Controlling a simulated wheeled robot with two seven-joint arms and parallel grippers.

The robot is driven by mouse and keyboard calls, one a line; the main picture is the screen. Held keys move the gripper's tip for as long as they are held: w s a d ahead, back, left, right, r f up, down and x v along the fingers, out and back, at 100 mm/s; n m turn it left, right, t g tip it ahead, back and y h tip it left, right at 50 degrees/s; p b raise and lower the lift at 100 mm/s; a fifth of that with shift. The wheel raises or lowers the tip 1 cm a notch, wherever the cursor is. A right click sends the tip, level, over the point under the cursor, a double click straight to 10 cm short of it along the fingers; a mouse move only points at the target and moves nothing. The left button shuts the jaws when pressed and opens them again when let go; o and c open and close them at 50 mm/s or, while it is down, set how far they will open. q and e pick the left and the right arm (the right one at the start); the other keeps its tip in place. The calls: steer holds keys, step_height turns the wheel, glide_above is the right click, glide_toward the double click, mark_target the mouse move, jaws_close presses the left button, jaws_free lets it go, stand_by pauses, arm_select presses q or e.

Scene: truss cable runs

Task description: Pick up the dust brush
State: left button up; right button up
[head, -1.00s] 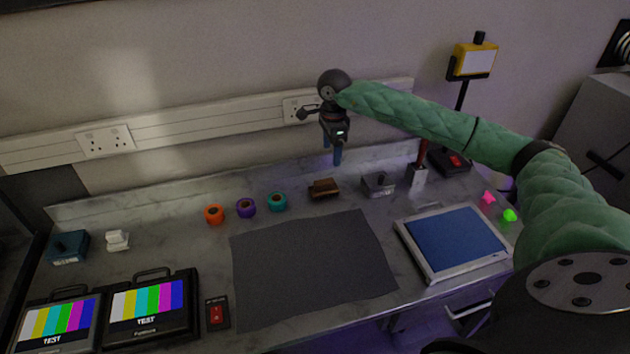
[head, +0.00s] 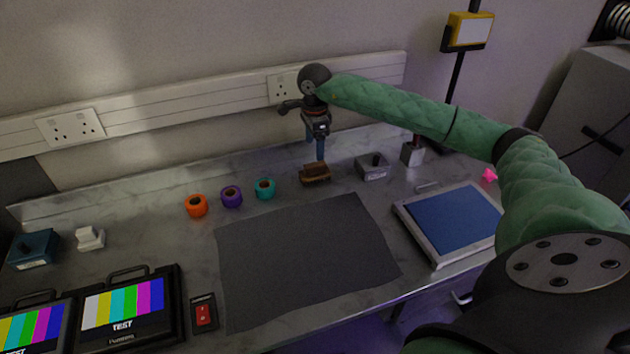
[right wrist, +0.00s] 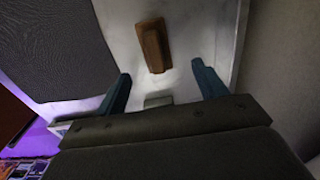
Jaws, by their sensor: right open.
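The dust brush (head: 314,174) is a small brown block with a wooden-looking top, lying on the bench behind the dark mat. It also shows in the right wrist view (right wrist: 153,46), beyond the fingertips and roughly between their lines. My right gripper (head: 316,150) points down just above and behind the brush in the head view. In the right wrist view its two blue fingers (right wrist: 161,78) are wide apart with nothing between them. I cannot tell the exact height gap to the brush. My left gripper is not in view.
Teal, purple and orange tape rolls (head: 231,196) stand left of the brush. A grey box with a knob (head: 372,166) stands close to its right. The dark mat (head: 305,260) lies in front, a blue-topped tray (head: 452,220) to the right. The wall trunking (head: 200,107) runs behind.

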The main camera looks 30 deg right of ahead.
mark_target(315, 164)
steer(key=shift+f+b, duration=0.4)
steer(key=shift+f, duration=0.5)
step_height(315, 164, down, 2)
steer(key=shift+f, duration=0.1)
steer(key=f, duration=0.3)
steer(key=f+b, duration=0.1)
steer(key=f, duration=0.1)
steer(key=shift+s+a, duration=0.2)
steer(key=shift+s, duration=0.2)
steer(key=shift+f, duration=0.15)
steer(key=c, duration=1.1)
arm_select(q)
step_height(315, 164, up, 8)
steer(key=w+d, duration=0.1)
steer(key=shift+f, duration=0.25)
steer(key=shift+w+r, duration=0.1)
arm_select(e)
steer(key=shift+r, duration=0.2)
